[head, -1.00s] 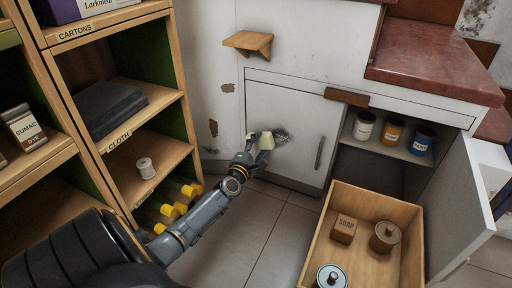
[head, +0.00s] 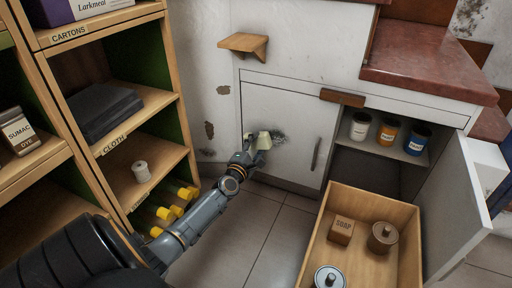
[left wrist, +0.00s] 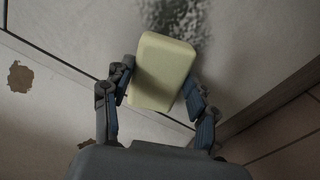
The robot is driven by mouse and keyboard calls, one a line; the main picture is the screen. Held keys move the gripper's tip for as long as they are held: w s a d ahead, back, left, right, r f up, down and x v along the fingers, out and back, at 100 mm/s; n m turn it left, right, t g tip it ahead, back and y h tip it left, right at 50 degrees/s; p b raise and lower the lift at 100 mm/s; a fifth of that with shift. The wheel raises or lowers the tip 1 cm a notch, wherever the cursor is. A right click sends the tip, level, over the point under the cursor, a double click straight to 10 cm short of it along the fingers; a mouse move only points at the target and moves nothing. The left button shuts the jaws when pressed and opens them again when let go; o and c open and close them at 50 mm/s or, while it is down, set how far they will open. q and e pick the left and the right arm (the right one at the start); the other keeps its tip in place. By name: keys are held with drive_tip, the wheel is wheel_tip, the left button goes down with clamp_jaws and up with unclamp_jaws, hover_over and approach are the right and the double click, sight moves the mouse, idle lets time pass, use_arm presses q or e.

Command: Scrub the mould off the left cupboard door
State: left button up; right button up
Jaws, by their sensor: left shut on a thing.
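The left cupboard door (head: 290,120) is pale and shut, with a dark upright handle (head: 315,154) near its right edge. A grey speckled mould patch (head: 279,138) is on its left half; it also shows in the left wrist view (left wrist: 183,18). My left gripper (head: 255,146) is shut on a pale yellow block, likely a sponge (head: 263,141), just left of the patch. In the left wrist view the block (left wrist: 162,72) sits between both fingers and its far end overlaps the patch's lower edge. I cannot tell whether it touches the door. My right gripper is not in view.
The right cupboard door (head: 465,205) stands open beside several paint tins (head: 388,131). A wooden drawer (head: 318,250) is pulled out below, holding a soap box and tins. Shelves (head: 150,175) stand at left. A small wooden bracket shelf (head: 243,43) juts from the wall above.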

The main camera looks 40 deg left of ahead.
use_arm(q)
drive_tip(key=shift+w+a, duration=0.2)
drive_tip(key=shift+w, duration=0.5)
drive_tip(key=shift+d, duration=0.1)
